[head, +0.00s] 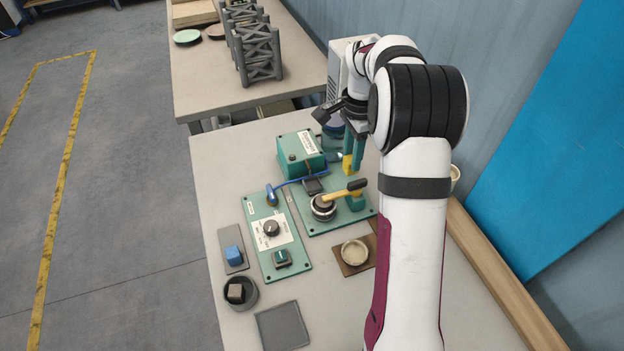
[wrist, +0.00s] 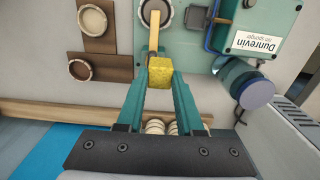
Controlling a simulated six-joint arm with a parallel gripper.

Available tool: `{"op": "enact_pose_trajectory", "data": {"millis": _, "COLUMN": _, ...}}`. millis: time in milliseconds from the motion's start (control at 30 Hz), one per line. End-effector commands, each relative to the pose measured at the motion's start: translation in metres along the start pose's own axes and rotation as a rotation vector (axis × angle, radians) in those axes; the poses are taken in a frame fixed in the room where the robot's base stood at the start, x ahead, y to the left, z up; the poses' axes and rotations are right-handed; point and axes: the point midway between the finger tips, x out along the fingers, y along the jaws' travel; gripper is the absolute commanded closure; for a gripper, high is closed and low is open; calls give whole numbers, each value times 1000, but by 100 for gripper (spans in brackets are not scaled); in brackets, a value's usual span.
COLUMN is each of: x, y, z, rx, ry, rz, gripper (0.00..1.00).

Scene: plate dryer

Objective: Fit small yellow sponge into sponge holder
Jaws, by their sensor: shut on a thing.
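The small yellow sponge (wrist: 159,73) is a rough yellow block between the teal fingertips of my gripper (wrist: 160,66) in the wrist view. In the head view the sponge (head: 347,165) hangs at the lower end of my gripper (head: 351,161), over the right part of the green equipment board (head: 305,224). My gripper is shut on it, with fingers pointing down. I cannot tell for sure which fixture is the sponge holder.
A green box (head: 300,152) stands behind my gripper's left side. A yellow-handled tool (head: 345,193) lies across a round pot below the gripper. A blue block (head: 233,253) sits on a grey pad at left. An empty grey tray (head: 282,327) lies at the front.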

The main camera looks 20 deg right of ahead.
Motion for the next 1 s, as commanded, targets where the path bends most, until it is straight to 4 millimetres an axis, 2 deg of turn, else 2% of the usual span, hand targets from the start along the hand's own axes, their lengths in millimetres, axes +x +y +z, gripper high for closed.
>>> {"op": "enact_pose_trajectory", "data": {"millis": 100, "x": 25, "y": -26, "z": 31, "rx": -7, "ry": 0, "rz": 3, "gripper": 100}}
{"op": "enact_pose_trajectory", "data": {"millis": 200, "x": 41, "y": -45, "z": 51, "rx": -6, "ry": 0, "rz": 2, "gripper": 100}}
{"op": "enact_pose_trajectory", "data": {"millis": 333, "x": 53, "y": -59, "z": 66, "rx": -3, "ry": 1, "rz": 1, "gripper": 100}}
{"op": "enact_pose_trajectory", "data": {"millis": 500, "x": 84, "y": -61, "z": 69, "rx": 0, "ry": 0, "rz": 3, "gripper": 100}}
{"op": "enact_pose_trajectory", "data": {"millis": 600, "x": 95, "y": -61, "z": 69, "rx": -1, "ry": 1, "rz": 1, "gripper": 100}}
{"op": "enact_pose_trajectory", "data": {"millis": 1000, "x": 100, "y": -62, "z": 69, "rx": -1, "ry": 1, "rz": -1, "gripper": 100}}
